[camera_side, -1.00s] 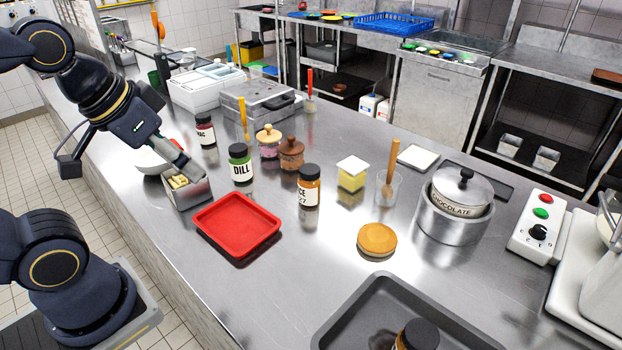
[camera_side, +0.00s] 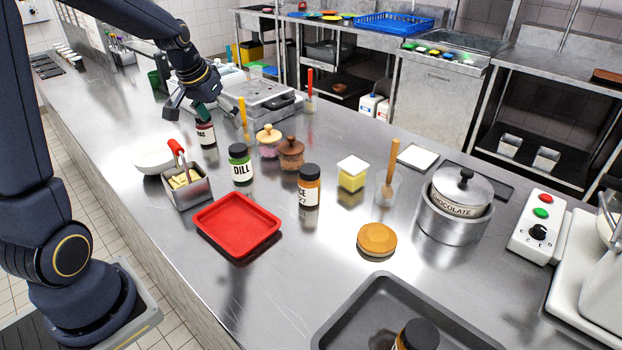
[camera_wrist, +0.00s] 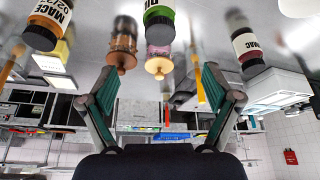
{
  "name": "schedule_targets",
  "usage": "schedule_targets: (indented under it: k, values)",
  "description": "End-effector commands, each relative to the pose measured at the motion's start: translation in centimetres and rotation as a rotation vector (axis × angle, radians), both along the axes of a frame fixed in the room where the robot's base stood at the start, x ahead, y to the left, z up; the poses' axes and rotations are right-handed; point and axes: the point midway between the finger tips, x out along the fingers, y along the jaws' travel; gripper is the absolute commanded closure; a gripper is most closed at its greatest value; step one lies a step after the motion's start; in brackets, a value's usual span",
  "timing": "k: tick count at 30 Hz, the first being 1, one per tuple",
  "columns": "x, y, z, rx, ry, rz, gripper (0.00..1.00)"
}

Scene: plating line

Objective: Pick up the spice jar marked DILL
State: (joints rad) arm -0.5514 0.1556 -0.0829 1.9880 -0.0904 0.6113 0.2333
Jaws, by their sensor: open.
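My gripper (camera_side: 189,112) is open and empty, up and behind the DILL jar, near the jar whose label ends in MAC (camera_side: 206,137). In the wrist view, my gripper's (camera_wrist: 165,82) teal-padded fingers are spread, with nothing between them. The DILL jar is beyond the fingertips, apart from them.
Near the DILL jar are a pink-filled jar (camera_side: 268,147), a brown jar (camera_side: 291,158), an orange-brown spice jar (camera_side: 308,195), a red tray (camera_side: 213,216) and a metal bin (camera_side: 190,196) with a red-handled utensil. A grey appliance (camera_side: 257,98) stands behind.

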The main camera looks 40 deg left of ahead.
Motion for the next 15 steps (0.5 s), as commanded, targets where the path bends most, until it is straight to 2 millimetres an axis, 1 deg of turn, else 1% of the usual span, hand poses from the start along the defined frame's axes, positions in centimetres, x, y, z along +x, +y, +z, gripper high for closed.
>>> schedule_targets:
  k: [1, 3, 9, 12, 15]
  values:
    - [0.3, 0.0, -1.2, -0.003, 0.006, -0.002, 0.11]
    - [0.9, 0.2, -2.8, -0.004, 0.008, -0.003, 0.11]
    - [2.6, 0.6, -7.0, -0.003, 0.005, -0.002, 0.11]
    - [3.2, 0.8, -8.4, -0.003, 0.004, -0.003, 0.11]
    - [3.5, 0.9, -9.1, -0.002, 0.003, -0.003, 0.11]
